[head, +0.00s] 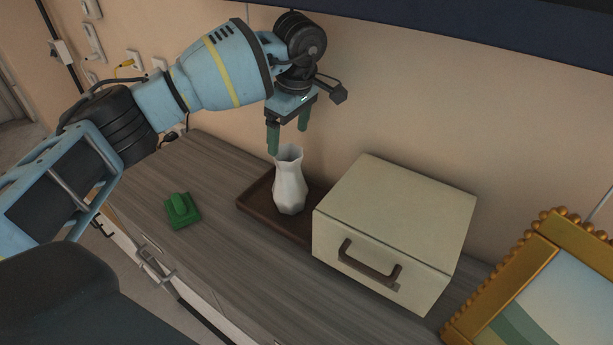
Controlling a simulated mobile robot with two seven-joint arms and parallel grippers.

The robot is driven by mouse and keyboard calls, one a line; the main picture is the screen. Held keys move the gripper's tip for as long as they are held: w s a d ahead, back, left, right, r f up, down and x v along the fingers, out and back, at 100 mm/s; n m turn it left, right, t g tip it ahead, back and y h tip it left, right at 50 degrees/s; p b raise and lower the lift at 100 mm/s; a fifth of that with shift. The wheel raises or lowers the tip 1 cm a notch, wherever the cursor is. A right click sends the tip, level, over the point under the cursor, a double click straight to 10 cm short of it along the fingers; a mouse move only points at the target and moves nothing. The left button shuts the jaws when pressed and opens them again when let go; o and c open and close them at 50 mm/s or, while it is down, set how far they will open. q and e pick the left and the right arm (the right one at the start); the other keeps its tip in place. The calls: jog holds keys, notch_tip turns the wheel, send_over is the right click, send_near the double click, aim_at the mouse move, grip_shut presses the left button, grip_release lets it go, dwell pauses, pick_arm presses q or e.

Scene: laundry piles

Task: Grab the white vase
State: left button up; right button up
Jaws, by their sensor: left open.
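The white vase (290,185) stands upright on a dark brown tray (257,200) on the wooden cabinet top. Its faceted body narrows to a neck with an open rim. My left gripper (288,136) is open and empty, pointing down just above the vase's rim. One green finger is at the rim's left side in the picture, the other is up and to the right of it. I cannot tell whether the nearer finger touches the rim. My right gripper is not in view.
A cream box (395,225) with a brown handle stands close to the right of the vase. A green object (181,209) lies to the left. A gold picture frame (497,287) is at the right. The wall is close behind. The cabinet top (225,250) is clear in front.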

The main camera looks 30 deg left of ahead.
aim_at(288, 152)
pick_arm(q)
jog(key=shift+s+a, duration=0.15)
jog(key=shift+s, duration=0.05)
jog(key=shift+f, duration=0.3)
jog(key=shift+a+f, duration=0.1)
jog(key=shift+f, duration=0.85)
notch_tip(288, 152, down, 4)
jog(key=shift+s+f+p, duration=0.1)
jog(key=shift+s+p, duration=0.05)
jog(key=shift+p, duration=0.2)
jog(key=shift+f, duration=0.5)
jog(key=shift+r, duration=0.1)
jog(key=c, duration=1.6)
jog(key=shift+r, duration=0.1)
